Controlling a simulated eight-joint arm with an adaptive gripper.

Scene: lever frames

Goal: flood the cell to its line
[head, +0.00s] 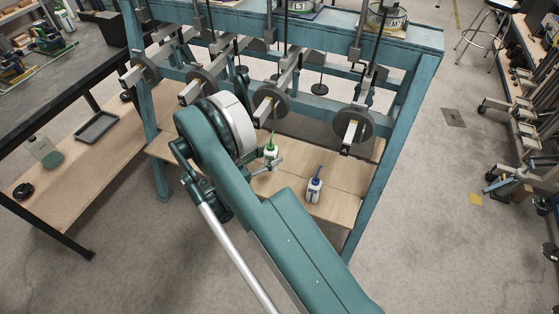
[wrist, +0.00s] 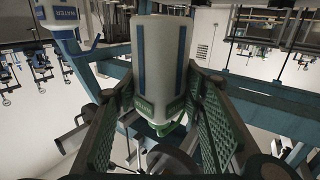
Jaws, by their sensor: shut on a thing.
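A white squeeze bottle with a green cap (head: 271,152) is at my gripper, over the wooden shelf of the lever frame. In the wrist view this bottle (wrist: 160,55) appears cap-down, between the two green-padded fingers of my gripper (wrist: 160,98), which is shut on it. Whether its base touches the shelf cannot be told. A second white bottle with a blue cap (head: 315,187) stands on the shelf to the right; it also shows at the upper left of the wrist view, marked WATER (wrist: 66,14). A round cell (head: 388,20) sits on the frame's top at right; its water line cannot be made out.
The teal lever frame (head: 412,62) has several levers and round weights (head: 354,127) hanging above the shelf (head: 340,208). A side bench at left holds a dark tray (head: 97,127) and a greenish bottle (head: 45,151).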

